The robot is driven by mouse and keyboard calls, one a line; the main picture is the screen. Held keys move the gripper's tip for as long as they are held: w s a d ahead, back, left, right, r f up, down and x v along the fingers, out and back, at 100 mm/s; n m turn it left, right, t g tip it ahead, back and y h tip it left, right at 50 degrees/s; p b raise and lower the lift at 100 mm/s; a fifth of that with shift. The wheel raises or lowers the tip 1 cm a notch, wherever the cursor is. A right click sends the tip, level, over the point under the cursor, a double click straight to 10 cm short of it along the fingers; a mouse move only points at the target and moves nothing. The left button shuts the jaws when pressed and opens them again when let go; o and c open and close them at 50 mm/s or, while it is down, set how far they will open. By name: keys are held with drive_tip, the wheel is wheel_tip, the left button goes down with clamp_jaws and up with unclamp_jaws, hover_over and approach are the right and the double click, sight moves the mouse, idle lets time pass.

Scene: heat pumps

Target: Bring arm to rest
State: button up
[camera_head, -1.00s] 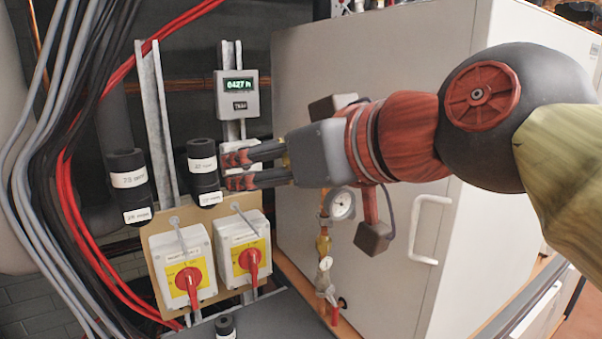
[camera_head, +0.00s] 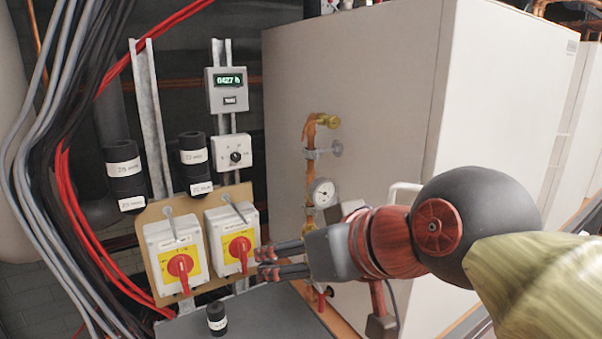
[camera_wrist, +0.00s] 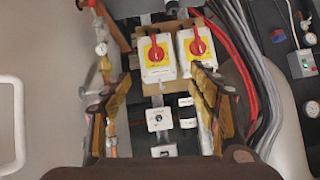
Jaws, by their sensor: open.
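My gripper (camera_head: 262,263) is in the lower middle of the head view, just right of the right-hand rotary switch. Its fingers point left, are apart, and hold nothing. Two white switch boxes with red handles on yellow plates stand side by side: the left switch (camera_head: 180,266) and the right switch (camera_head: 238,247). In the wrist view, my open fingers (camera_wrist: 160,105) frame a white knob box (camera_wrist: 160,119) from both sides, with the two red switches beyond. Whether a finger touches the right switch box cannot be told.
A large pale cabinet (camera_head: 350,90) with a handle stands behind my arm. A pressure gauge (camera_head: 322,192) and copper pipe run beside it. A display box (camera_head: 227,90) sits above the knob box. Red and grey cables (camera_head: 60,200) hang at left. A small black cylinder (camera_head: 217,318) stands on a dark surface.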

drive_tip(key=s+d+f+m+g+h+b, duration=0.1)
drive_tip(key=d+f, duration=0.5)
drive_tip(key=f, duration=0.6)
drive_tip(key=s+d+f+m+g+h+b, duration=0.1)
drive_tip(key=s+d+f+b, duration=0.5)
drive_tip(key=f, duration=0.6)
drive_tip(key=s+d+f+m+g+h+b, duration=0.1)
drive_tip(key=s+d+f+m+h+b, duration=0.2)
drive_tip(key=d+f, duration=0.5)
wheel_tip(320, 180, down, 5)
drive_tip(key=shift+s+r+h+b, duration=0.1)
drive_tip(key=shift+s+h+b, duration=0.3)
drive_tip(key=shift+h, duration=0.2)
